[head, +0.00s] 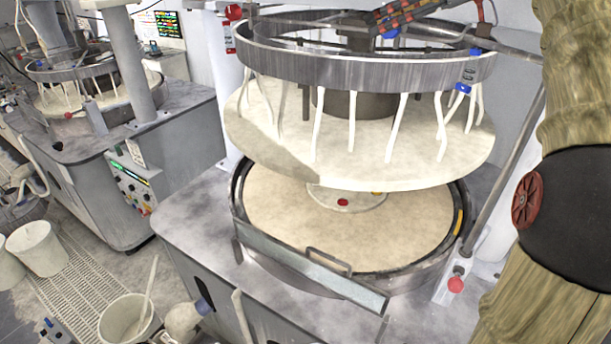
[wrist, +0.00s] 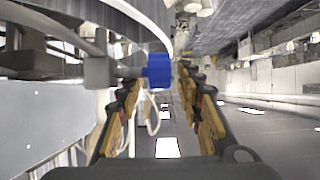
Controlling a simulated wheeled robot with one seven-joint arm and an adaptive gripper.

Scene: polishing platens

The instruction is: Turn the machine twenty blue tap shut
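A blue tap (wrist: 158,70) sits between the fingertips of my gripper (wrist: 160,76) in the wrist view, at the end of a grey metal fitting. The fingers stand on either side of it, with a narrow gap seeming to show at each side; whether either touches it is hard to tell. In the head view my gripper (head: 380,20) reaches in at the top edge over the ring, with a blue part (head: 390,33) just under its fingers. Another blue part (head: 462,88) hangs at the ring's right side. I cannot read a machine number.
The large metal ring (head: 350,72) with white hoses hangs above a pale upper platen (head: 300,140). The lower platen (head: 400,235) lies below, behind a metal guard (head: 310,265). A red button (head: 456,285) is at the right. Buckets (head: 125,318) stand on the floor at left.

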